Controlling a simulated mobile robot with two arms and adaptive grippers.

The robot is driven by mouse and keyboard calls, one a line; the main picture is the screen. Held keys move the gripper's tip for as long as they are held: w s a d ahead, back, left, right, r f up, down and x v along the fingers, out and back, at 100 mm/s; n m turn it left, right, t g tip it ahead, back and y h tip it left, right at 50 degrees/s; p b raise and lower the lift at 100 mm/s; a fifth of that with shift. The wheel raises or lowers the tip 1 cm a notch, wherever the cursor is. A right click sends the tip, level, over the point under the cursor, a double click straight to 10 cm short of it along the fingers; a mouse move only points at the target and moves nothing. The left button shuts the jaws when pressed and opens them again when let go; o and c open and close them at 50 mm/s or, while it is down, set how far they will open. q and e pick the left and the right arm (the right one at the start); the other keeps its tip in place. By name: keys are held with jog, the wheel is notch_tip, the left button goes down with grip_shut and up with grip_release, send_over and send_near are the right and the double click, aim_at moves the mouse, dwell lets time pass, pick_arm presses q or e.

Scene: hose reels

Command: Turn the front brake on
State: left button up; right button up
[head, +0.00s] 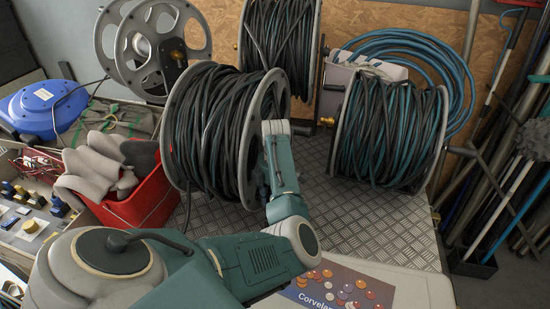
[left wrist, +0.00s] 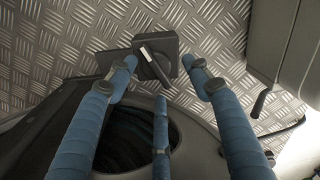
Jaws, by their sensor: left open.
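In the left wrist view, a dark square block with a short grey-edged lever, apparently the front brake (left wrist: 155,57), sits against the metal tread plate. My left gripper (left wrist: 162,66) has blue padded fingers. They are spread apart, with tips to the left and right of the brake and a third finger below it. The gripper looks empty; whether any finger touches the lever I cannot tell. In the head view my left arm reaches to the near side of the front hose reel (head: 215,125), wound with dark hose. The brake and my left fingers are hidden there. My right gripper is not in view.
Another reel (head: 390,135) with blue and black hose stands to the right, and one (head: 278,35) behind. A red crate (head: 152,195) with grey gloves is left of the front reel. A black lever (left wrist: 262,100) shows at the wrist view's right.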

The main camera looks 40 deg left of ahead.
pick_arm(q)
notch_tip(320, 180, up, 10)
jog(key=shift+f, duration=0.15)
jog(key=shift+s, duration=0.1)
dwell(0.3)
